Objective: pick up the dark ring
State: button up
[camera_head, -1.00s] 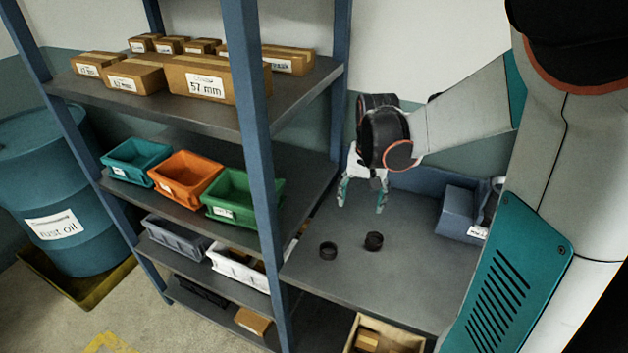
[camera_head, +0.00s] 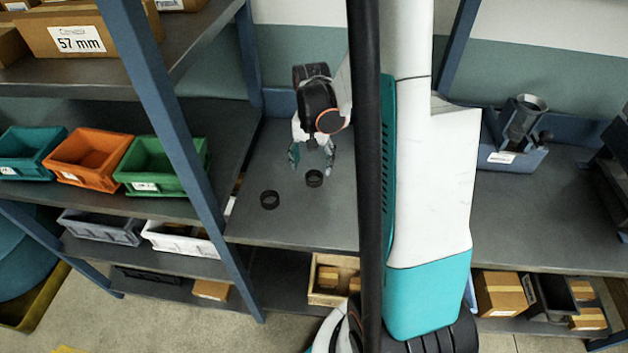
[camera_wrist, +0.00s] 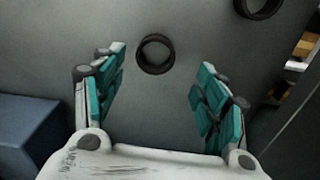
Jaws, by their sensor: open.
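Two dark rings lie flat on the grey bench top. In the head view one ring (camera_head: 314,178) is just below my gripper, and the other ring (camera_head: 269,200) is farther left and nearer the front edge. My gripper (camera_head: 312,165) is open, pointing down above the bench with nothing in it. In the wrist view the first ring (camera_wrist: 156,54) lies between and beyond the spread fingers of my gripper (camera_wrist: 162,75), apart from both. The second ring (camera_wrist: 259,5) is cut off by the top edge. Both look dark; I cannot tell a clear colour difference.
A blue-grey fixture (camera_head: 515,150) stands on the bench at the right. A blue shelf post (camera_head: 180,150) rises left of the bench, beside the green bin (camera_head: 160,167). A blue block (camera_wrist: 28,130) shows at left in the wrist view. Bench space around the rings is clear.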

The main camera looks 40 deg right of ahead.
aim_at(314, 174)
jog(key=f, duration=0.1)
jog(key=f+b, duration=0.1)
jog(key=f, duration=0.1)
jog(key=f+b, duration=0.1)
jog(key=f, duration=0.1)
jog(key=shift+s+d+f, duration=0.1)
jog(key=shift+s, duration=0.2)
jog(key=shift+c, duration=0.5)
jog(key=c, duration=1.1)
